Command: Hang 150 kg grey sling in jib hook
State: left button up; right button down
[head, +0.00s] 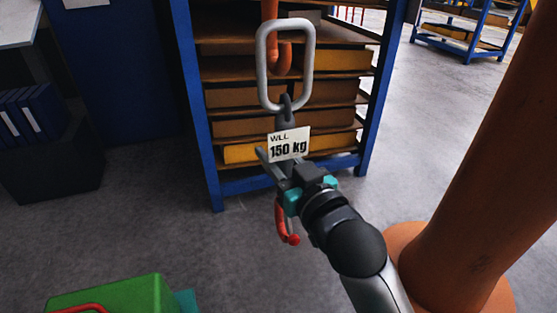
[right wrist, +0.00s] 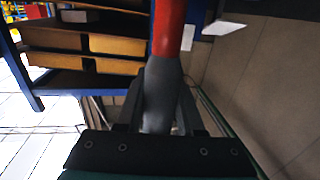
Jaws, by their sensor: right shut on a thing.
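The grey sling has a large oblong steel link (head: 261,65) at its top, a dark fitting below it, a white tag (head: 289,145) reading "WLL 150 kg", and a red hook (head: 284,225) at its lower end. My right gripper (head: 277,165) is shut on the sling just below the tag and holds it upright. In the right wrist view, the sling's grey shank (right wrist: 158,95) sits between the fingers, with a red part beyond. The orange jib hook (head: 272,65) shows within the link's outline; I cannot tell whether the link is around it or in front. My left gripper is out of view.
A blue rack (head: 197,110) with boxes on its shelves stands behind the sling. A thick orange column (head: 480,170) rises at the right. A green case (head: 120,298) is at the lower left, dark bins with blue binders (head: 30,115) at the far left. Grey floor between is clear.

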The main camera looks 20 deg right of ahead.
jog(key=shift+w+f+b, duration=1.55)
jog(key=shift+w+f, duration=0.2)
jog(key=shift+f, duration=0.2)
jog(key=shift+c, duration=2.2)
grip_release()
jog(key=shift+f, duration=0.15)
jog(key=s+d+p, duration=0.2)
jog(key=s+p, duration=0.2)
jog(key=s, duration=1.1)
jog(key=shift+d, duration=0.35)
